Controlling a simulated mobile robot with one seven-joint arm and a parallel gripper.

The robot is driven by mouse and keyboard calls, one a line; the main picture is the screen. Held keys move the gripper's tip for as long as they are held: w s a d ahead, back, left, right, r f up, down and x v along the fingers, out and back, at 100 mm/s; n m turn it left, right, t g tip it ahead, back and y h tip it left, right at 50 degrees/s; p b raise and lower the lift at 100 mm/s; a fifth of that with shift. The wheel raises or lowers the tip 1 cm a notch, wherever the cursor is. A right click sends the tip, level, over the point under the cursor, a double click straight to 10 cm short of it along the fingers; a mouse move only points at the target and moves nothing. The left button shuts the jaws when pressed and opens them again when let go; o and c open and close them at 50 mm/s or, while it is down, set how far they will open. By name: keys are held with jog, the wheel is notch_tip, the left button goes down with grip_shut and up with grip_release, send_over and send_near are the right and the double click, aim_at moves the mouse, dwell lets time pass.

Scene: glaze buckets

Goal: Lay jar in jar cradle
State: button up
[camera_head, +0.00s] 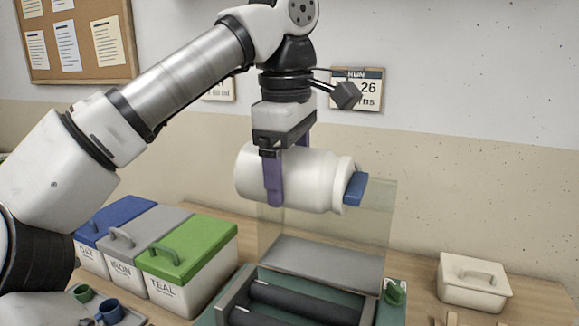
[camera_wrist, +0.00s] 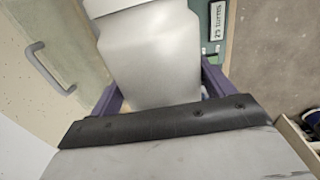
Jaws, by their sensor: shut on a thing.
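A white jar (camera_head: 305,178) with a blue piece (camera_head: 355,189) at its right end lies on its side in the air. My gripper (camera_head: 274,188) points down and its purple fingers are shut around the jar's body. In the wrist view the pale jar (camera_wrist: 153,60) fills the middle, between the purple fingers of my gripper (camera_wrist: 158,95). Below is the jar cradle (camera_head: 290,300), a green-based stand with dark rollers and a clear upright panel behind. The jar is well above the rollers, apart from them. The cradle's front is cut off by the picture edge.
Several lidded buckets, blue (camera_head: 118,215), grey (camera_head: 145,245) and green (camera_head: 192,250), stand left of the cradle. A tray with small cups (camera_head: 107,309) is at lower left.

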jog(key=shift+r+p, duration=1.45)
jog(key=shift+p, duration=0.05)
